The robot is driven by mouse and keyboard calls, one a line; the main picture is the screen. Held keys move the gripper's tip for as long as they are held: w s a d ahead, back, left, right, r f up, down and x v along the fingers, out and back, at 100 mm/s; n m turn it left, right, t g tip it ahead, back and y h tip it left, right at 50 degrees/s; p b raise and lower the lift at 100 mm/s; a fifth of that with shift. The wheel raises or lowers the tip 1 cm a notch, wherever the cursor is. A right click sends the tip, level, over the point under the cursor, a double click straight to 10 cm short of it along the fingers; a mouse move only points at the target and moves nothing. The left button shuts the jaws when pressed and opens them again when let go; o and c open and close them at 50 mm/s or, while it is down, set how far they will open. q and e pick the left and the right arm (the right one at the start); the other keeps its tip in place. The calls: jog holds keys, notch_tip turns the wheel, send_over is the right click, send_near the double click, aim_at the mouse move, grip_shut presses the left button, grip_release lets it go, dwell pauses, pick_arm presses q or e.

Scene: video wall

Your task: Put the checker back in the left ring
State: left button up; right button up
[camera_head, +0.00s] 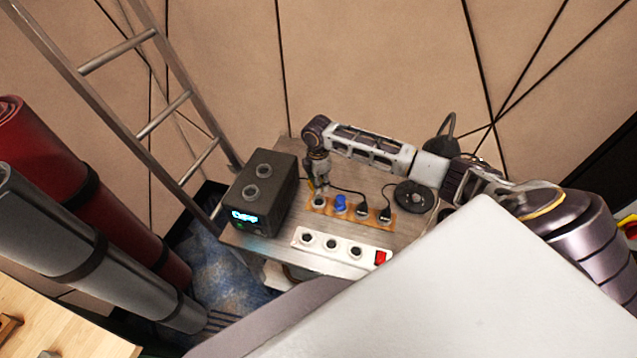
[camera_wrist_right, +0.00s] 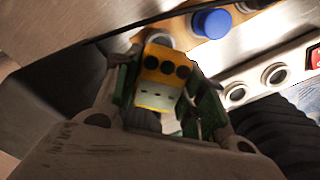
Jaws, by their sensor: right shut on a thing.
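The yellow checker with dark round holes (camera_wrist_right: 163,68) is held between the fingers of my right gripper (camera_wrist_right: 155,100); only a small yellow bit shows in the head view (camera_head: 310,186). My right gripper (camera_head: 320,184) points down above the left end of the wooden strip (camera_head: 350,213). A pale ring (camera_head: 319,202) sits at that end, just below the gripper; whether the checker touches it I cannot tell. It shows partly hidden behind the checker in the wrist view (camera_wrist_right: 157,38). A blue plug (camera_head: 340,204) stands right of this ring. My left gripper is not in view.
A black box (camera_head: 264,190) with two rings on top and a lit display stands left of the strip. A white socket bar (camera_head: 318,247) with a red switch lies in front. Black plugs (camera_head: 385,214) with cables and a dark disc (camera_head: 413,196) are to the right.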

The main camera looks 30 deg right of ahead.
jog(key=shift+n, duration=0.3)
jog(key=shift+f, duration=0.15)
dwell(0.3)
jog(key=shift+f+b, duration=2)
jog(key=shift+b, duration=0.6)
jog(key=shift+f, duration=0.9)
jog(key=shift+p, duration=0.45)
jog(key=shift+f+p, duration=0.2)
jog(key=shift+p, duration=0.15)
jog(key=shift+f+b, duration=0.35)
jog(key=shift+f, duration=0.55)
dwell(1.3)
